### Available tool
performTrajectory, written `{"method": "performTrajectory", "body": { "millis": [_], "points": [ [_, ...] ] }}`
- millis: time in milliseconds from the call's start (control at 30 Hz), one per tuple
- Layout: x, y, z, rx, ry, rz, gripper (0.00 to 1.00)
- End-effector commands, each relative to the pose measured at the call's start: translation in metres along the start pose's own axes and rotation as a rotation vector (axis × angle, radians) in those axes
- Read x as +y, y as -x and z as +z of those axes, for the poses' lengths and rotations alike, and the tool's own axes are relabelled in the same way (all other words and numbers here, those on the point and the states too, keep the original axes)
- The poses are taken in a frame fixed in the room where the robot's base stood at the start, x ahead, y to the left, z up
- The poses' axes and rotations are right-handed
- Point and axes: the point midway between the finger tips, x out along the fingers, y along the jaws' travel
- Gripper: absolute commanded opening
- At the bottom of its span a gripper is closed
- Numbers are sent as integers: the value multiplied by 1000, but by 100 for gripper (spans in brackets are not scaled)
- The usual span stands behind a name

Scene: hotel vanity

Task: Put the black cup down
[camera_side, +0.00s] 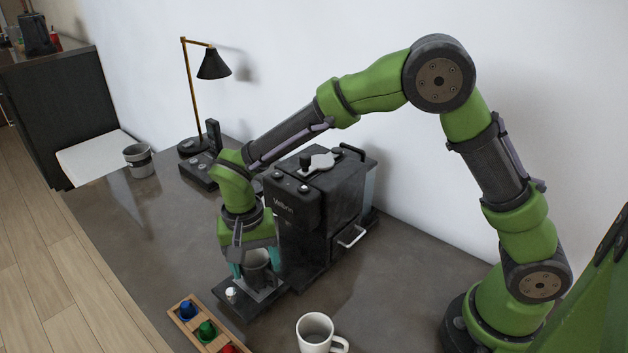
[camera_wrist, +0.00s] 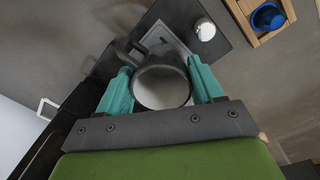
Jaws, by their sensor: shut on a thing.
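The black cup (camera_side: 257,268) is between the teal fingers of my gripper (camera_side: 254,268), at the front of the black coffee machine (camera_side: 318,205). In the wrist view the cup (camera_wrist: 163,70) shows its round rim and pale inside, with a finger against each side. My gripper (camera_wrist: 163,88) is shut on it. The cup looks upright, over or on the machine's drip tray (camera_side: 240,305); I cannot tell whether its base touches the tray. The fingers hide part of its sides.
A wooden tray (camera_side: 211,341) with coloured capsules lies in front of the machine. A white mug (camera_side: 315,331) stands to its right. A grey cup (camera_side: 138,160) and a black desk lamp (camera_side: 213,63) stand at the back left.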

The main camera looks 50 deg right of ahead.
Motion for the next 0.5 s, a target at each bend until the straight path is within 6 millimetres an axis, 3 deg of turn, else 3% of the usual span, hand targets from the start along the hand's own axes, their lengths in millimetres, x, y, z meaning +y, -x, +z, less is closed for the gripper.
{"method": "performTrajectory", "body": {
  "millis": [367,400,500],
  "points": [
    [0,-5,0,0,0,0,32],
    [0,-5,0,0,0,0,72],
    [0,-4,0,0,0,0,88]
  ]
}}
